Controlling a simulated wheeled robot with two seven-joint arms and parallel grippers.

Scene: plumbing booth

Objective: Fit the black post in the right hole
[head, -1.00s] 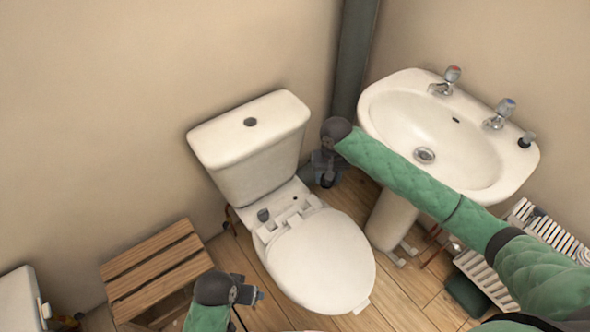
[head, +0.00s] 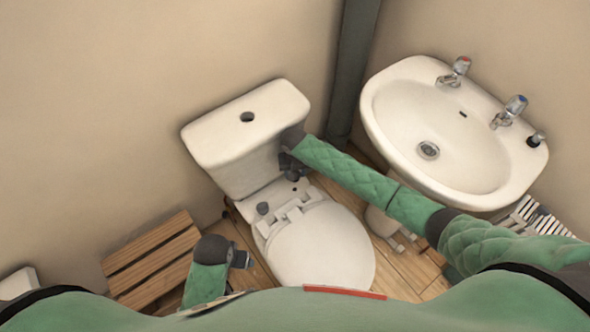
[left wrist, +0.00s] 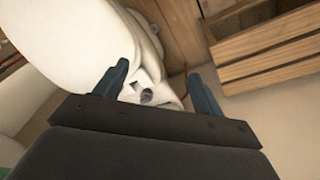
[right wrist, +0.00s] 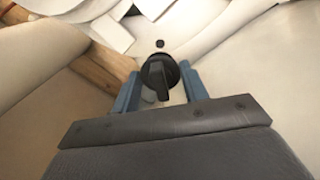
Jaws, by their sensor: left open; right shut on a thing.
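The black post (right wrist: 158,76) is between the fingers of my right gripper (right wrist: 162,90), which is shut on it. In the right wrist view a small dark hole (right wrist: 160,43) shows in the white toilet rim just beyond the post; the two look apart. In the head view my right gripper (head: 292,174) is above the back right of the toilet bowl, beside the cistern, and the right hole (head: 295,188) shows just below it. Another dark post (head: 262,208) stands at the left hinge place. My left gripper (head: 241,259) is open and empty, left of the bowl; its fingers show in the left wrist view (left wrist: 160,88).
The toilet seat lid (head: 322,248) lies down on the bowl. The cistern (head: 245,140) rises close behind my right gripper. A wooden slatted crate (head: 150,262) is at the left.

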